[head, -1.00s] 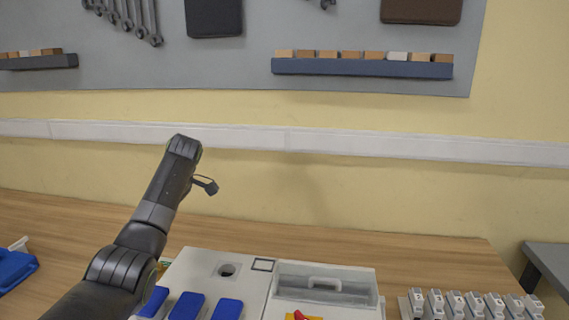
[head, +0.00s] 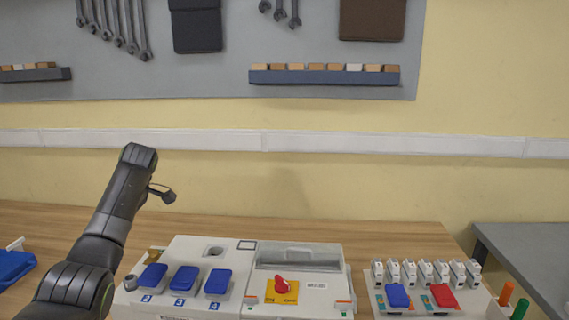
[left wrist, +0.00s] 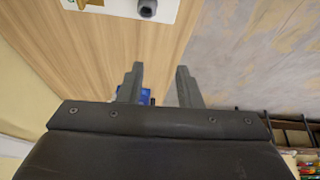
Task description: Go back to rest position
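My left arm rises from the lower left in the head view, and its upper end stands above the back of the wooden table (head: 400,232). In the left wrist view my left gripper (left wrist: 158,80) has its two fingers apart with nothing between the tips. It hangs away from the white box with blue socket covers (head: 230,262), which stands at the front of the table. Part of a white box with a grey round fitting (left wrist: 147,8) shows at the top of the left wrist view. My right gripper is in neither view.
A box with a red switch (head: 283,285) stands beside the blue covers. A white unit with blue and red covers (head: 420,300) is to the right. A blue bin (head: 14,266) is at the far left. A grey table (head: 530,245) stands right. The wall is behind.

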